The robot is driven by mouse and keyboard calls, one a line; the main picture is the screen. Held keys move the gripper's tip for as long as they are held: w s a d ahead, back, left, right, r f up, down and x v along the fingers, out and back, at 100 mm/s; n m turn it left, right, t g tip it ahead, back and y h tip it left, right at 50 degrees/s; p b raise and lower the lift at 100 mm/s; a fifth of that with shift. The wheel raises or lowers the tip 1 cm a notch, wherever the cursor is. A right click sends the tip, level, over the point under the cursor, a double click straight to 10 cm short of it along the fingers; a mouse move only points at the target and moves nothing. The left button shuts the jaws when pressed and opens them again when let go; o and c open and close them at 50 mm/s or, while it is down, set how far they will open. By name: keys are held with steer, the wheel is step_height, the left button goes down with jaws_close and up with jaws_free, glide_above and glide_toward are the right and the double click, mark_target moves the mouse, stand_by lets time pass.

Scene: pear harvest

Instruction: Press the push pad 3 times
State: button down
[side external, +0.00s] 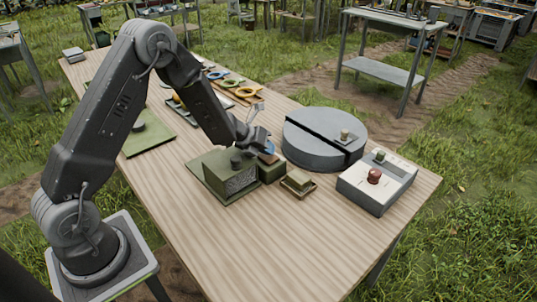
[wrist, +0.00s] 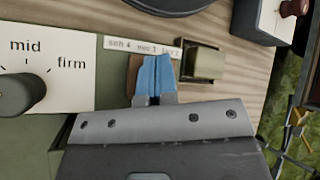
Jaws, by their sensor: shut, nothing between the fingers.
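My gripper (side external: 268,147) is shut and empty, its blue fingertips together and pointing down over the small green block beside the green dial box (side external: 222,178). A brown pad (wrist: 132,68) shows partly behind the fingertips (wrist: 155,75) in the wrist view; it looks like the push pad, mostly hidden by them. I cannot tell whether the fingertips touch it. The dial box carries a dark knob (wrist: 16,94) on a white face marked "mid" and "firm". A label strip (wrist: 142,46) with small print lies just beyond the fingertips.
An olive block (side external: 299,179) sits in a small dark tray right of the fingertips. A round grey slotted stand (side external: 318,152) is behind it. A white box with a red knob (side external: 374,176) stands farther right. The wooden table (side external: 290,245) is clear in front.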

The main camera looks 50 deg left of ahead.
steer(key=shift+s+f, duration=0.3)
steer(key=shift+r, duration=1.2)
steer(key=shift+r, duration=0.1)
steer(key=shift+r, duration=2.45)
step_height(320, 180, up, 4)
glide_above(267, 156)
steer(key=shift+a+r, duration=0.1)
steer(key=shift+f, duration=4.45)
